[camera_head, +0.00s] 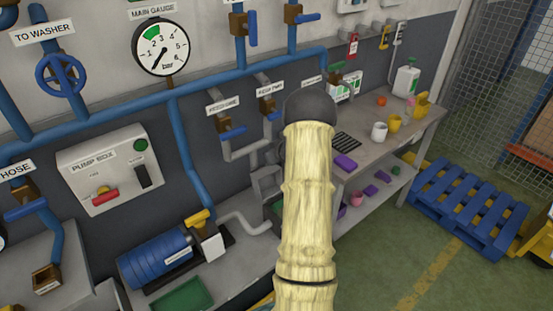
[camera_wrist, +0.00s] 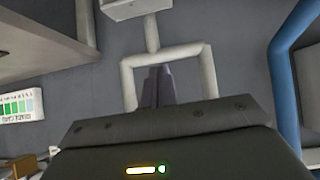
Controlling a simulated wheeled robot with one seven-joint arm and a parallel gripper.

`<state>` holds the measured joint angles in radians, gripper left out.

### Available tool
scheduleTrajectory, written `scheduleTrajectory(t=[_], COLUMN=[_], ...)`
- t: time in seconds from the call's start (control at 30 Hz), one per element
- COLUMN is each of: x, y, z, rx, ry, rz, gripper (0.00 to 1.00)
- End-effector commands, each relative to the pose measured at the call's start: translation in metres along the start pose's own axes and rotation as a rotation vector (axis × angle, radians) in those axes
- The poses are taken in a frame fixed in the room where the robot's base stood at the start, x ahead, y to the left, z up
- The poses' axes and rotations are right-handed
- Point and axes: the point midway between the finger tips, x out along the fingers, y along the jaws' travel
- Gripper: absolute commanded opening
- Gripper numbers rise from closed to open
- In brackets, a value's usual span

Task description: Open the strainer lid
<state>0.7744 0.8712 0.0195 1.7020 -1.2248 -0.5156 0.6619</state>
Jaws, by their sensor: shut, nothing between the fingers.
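My gripper (camera_wrist: 157,88) is shut and empty in the wrist view, its dark fingers in front of a pale forked pipe (camera_wrist: 178,52). That view seems upside down. A pale box-like body (camera_wrist: 135,8) at the pipe's single end, cut by the top edge, looks like the strainer. The fingers are apart from it in the picture; I cannot tell their depth. In the head view a grey body (camera_head: 265,184) below the forked pipe (camera_head: 240,152) is probably the same strainer, partly behind my arm. Its lid cannot be made out. My arm hides the gripper there.
A blue pipe (camera_wrist: 285,80) runs close on the right in the wrist view. In the head view a blue pump (camera_head: 155,258) stands left of my arm, and a workbench (camera_head: 420,130) stands right. A blue pallet (camera_head: 465,205) lies on the floor.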

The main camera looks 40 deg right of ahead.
Motion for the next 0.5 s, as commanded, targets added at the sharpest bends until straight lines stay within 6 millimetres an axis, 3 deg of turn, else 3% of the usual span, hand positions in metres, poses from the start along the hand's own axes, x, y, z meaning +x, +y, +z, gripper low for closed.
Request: scheduleTrajectory(t=[0.1, 0.23, 0.37, 0.5], x=[-0.017, -0.046, -0.084, -0.134], y=[-0.046, -0.103, -0.162, -0.224], z=[-0.028, -0.043, -0.041, -0.02], rx=[-0.017, -0.027, -0.032, -0.036], ry=[-0.035, -0.106, -0.195, -0.31], rz=[0.038, 0.079, 0.096, 0.087], gripper=[0.0, 0.0, 0.0, 0.0])
